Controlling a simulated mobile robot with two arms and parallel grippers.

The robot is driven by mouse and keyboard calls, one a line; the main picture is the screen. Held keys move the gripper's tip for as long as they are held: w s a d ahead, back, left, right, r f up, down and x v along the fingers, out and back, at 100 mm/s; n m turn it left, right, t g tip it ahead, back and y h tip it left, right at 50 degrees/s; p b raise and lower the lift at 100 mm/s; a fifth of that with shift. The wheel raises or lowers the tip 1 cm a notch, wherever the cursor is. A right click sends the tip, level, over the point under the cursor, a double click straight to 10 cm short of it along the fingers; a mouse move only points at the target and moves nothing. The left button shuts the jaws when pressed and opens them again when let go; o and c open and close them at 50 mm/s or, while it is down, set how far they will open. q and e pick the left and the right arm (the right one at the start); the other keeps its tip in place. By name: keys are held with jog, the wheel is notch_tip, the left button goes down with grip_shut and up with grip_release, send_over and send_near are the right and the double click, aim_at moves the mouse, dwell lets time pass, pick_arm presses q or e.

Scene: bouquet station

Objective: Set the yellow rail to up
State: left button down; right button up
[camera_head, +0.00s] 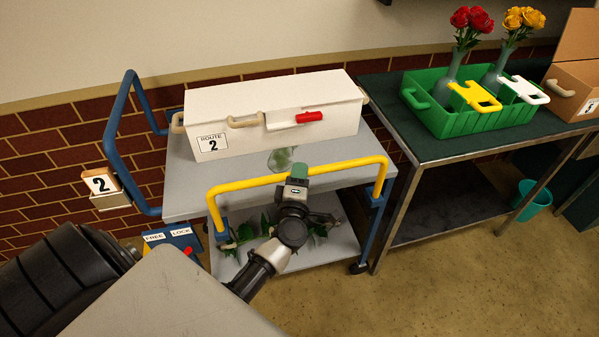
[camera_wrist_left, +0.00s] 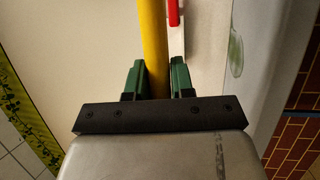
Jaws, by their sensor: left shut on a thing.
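The yellow rail (camera_head: 345,164) runs along the near side of the grey cart (camera_head: 185,188). Its crossbar shows above its blue end brackets, standing up at the deck edge; I cannot tell whether it is fully upright. My left gripper (camera_head: 298,172) is shut on the crossbar near its middle. In the left wrist view the yellow rail (camera_wrist_left: 153,50) passes between the green fingers of my left gripper (camera_wrist_left: 158,80). The fingers hide a short piece of the rail. My right gripper is not in view.
A white box (camera_head: 260,105) with a red latch (camera_head: 309,117) stands on the cart deck. Leafy stems lie on the lower shelf (camera_head: 325,255). A FREE/LOCK panel (camera_head: 175,238) is at the cart's left. A green crate (camera_head: 470,122) with vases stands on the right table.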

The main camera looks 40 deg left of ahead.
pick_arm(q)
jog(key=shift+w+r, duration=0.1)
jog(key=shift+r, duration=0.35)
jog(key=c, duration=1)
grip_release()
jog(key=shift+f, duration=0.1)
jog(key=shift+f, duration=0.1)
jog(key=shift+s+d+f, duration=0.1)
jog(key=shift+s, duration=0.1)
jog(key=b+v, duration=0.1)
jog(key=v, duration=0.9)
jog(key=shift+s+d+b, duration=0.1)
jog(key=shift+s+b, duration=0.1)
jog(key=shift+b, duration=0.1)
